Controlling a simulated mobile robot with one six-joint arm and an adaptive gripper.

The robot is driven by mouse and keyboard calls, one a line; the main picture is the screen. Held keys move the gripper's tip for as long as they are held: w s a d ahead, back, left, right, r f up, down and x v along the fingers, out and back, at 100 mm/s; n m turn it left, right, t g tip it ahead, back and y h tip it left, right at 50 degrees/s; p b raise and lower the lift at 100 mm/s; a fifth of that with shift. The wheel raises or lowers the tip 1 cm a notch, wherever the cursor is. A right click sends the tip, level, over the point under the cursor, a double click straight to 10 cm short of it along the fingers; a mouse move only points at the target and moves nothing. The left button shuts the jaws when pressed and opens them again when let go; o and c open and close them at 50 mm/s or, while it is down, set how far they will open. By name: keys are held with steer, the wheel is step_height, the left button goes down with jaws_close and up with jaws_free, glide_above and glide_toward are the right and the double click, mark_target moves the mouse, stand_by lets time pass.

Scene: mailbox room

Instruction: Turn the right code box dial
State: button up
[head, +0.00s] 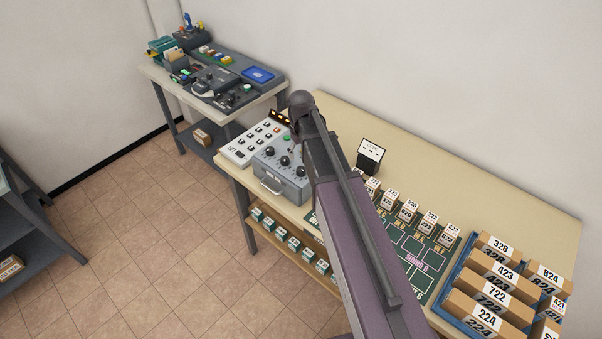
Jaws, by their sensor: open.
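The grey code box (278,183) stands near the front left of the long table, with a handle on its front. A row of black dials with pale scales runs across its sloped top. The right dial (300,171) is close to the left edge of my arm in the picture. The middle dial (284,161) and the left dial (268,152) are clear to see. Which way each pointer faces is too small to tell. My arm crosses the middle of the view and bends above the table behind the box. My gripper is hidden, so its place relative to the dial does not show.
A white button panel (252,143) stands left of the code box. A blue tray (442,309) of numbered boxes fills the right end. The tiled floor (150,240) is open at left.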

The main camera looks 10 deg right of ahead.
mark_target(301, 169)
steer(key=shift+f+b, duration=3.7)
steer(key=shift+f, duration=0.3)
jaws_close()
